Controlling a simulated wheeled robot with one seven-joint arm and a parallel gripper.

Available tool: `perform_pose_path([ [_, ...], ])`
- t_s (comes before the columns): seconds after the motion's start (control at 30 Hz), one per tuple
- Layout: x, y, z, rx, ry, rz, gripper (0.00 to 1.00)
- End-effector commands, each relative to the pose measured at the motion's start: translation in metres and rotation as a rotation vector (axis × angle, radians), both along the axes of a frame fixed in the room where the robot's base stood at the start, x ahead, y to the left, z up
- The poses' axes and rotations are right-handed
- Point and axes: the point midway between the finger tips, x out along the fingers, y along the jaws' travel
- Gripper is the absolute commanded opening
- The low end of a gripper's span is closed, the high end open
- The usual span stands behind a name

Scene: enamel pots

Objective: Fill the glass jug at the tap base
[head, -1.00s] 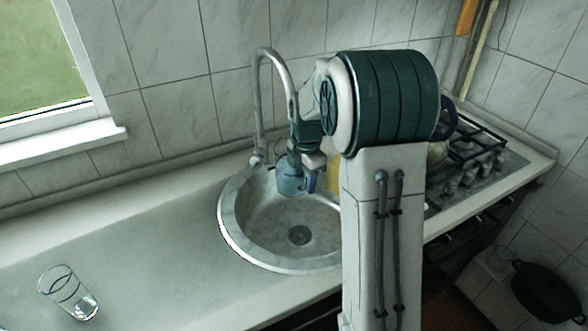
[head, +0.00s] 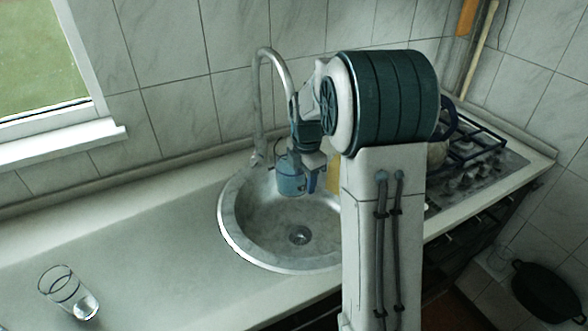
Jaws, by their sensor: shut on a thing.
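The tap (head: 258,105) rises from its base (head: 257,160) at the back rim of the round metal sink (head: 232,225), and its spout curves to the right. A small blue-tinted jug (head: 290,182) is over the back of the sink, below the spout end. It looks upright. My gripper (head: 312,162) is shut on the jug from its right, at about the handle side. My arm hides part of the grip and the right of the sink. I cannot make out a water stream.
Something yellow (head: 334,174) shows behind my arm. A gas hob (head: 475,160) is at right, and a dark pan (head: 545,290) is low at right. The left counter is mostly clear.

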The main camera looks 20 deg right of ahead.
Motion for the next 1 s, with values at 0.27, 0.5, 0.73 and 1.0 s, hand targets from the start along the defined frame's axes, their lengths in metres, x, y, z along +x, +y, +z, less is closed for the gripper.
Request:
perform_pose_path([
  [0.27,0.001,0.000,0.002,-0.001,-0.005,0.000,0.00],
  [0.5,0.001,0.000,0.002,-0.001,-0.005,0.000,0.00],
  [0.73,-0.025,0.012,0.000,0.000,-0.006,0.001,0.00],
  [1.0,-0.072,0.034,0.001,-0.001,-0.005,0.002,0.00],
])
